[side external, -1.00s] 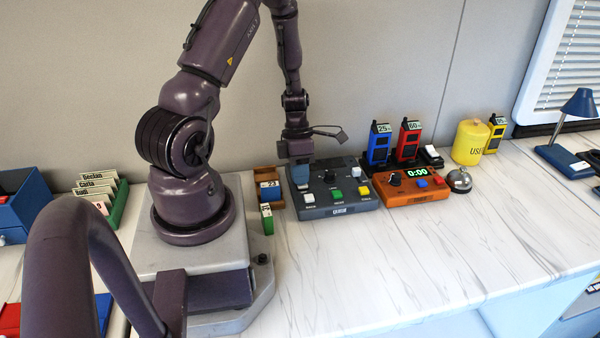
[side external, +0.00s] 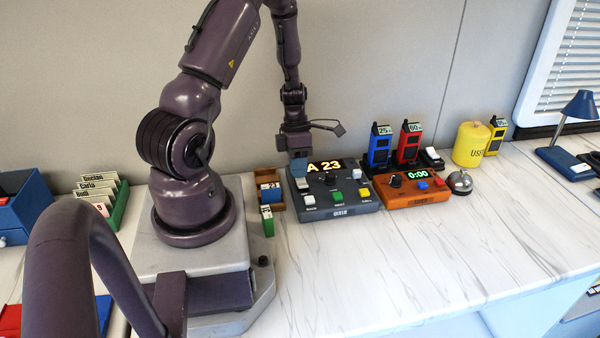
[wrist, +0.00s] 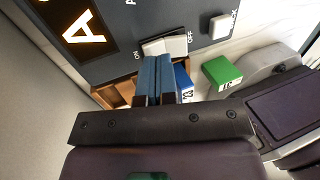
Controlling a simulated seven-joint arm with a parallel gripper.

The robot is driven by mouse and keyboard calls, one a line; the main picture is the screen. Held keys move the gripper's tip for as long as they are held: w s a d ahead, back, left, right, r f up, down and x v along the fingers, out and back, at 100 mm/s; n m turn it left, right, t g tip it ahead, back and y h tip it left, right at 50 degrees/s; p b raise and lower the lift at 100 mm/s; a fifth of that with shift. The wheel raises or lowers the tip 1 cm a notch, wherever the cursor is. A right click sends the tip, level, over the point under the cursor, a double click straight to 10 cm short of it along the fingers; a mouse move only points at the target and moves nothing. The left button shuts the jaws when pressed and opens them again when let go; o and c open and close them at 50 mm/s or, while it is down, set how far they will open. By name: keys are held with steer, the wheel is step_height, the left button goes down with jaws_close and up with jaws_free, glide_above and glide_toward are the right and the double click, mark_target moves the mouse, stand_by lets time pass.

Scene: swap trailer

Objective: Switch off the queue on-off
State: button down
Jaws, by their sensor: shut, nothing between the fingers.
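The queue box (side external: 335,203) is a dark grey console on the counter. Its display (side external: 325,166) is lit and reads A 23; part of it shows lit in the wrist view (wrist: 85,30). The white on-off rocker (wrist: 165,45) lies between the ON and OFF marks in the wrist view. It also shows below the fingers in the side view (side external: 302,184). Which half is pressed I cannot tell. My gripper (side external: 299,168) is shut and empty, its blue fingertips over the rocker's end of the box. In the wrist view the fingertips (wrist: 157,58) overlap the rocker's lower edge; contact is unclear.
The box also carries a dark knob (side external: 331,179) and white, green and yellow buttons. An orange timer (side external: 410,192) stands close at its right. A wooden tray (side external: 268,178) and a green block (side external: 267,222) stand at its left. The counter in front is clear.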

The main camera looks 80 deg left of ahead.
steer(key=v, duration=0.9)
steer(key=shift+w+d, duration=0.1)
steer(key=shift+h, duration=0.3)
steer(key=shift+d+x, duration=0.15)
steer(key=shift+x, duration=1.55)
steer(key=shift+d+x, duration=0.2)
steer(key=shift+x, duration=1.55)
steer(key=shift+d+x, duration=0.15)
steer(key=shift+x, duration=1.55)
steer(key=shift+w+r, duration=0.15)
steer(key=shift+r, duration=0.05)
steer(key=shift+d+f, duration=0.15)
steer(key=shift+f, duration=0.05)
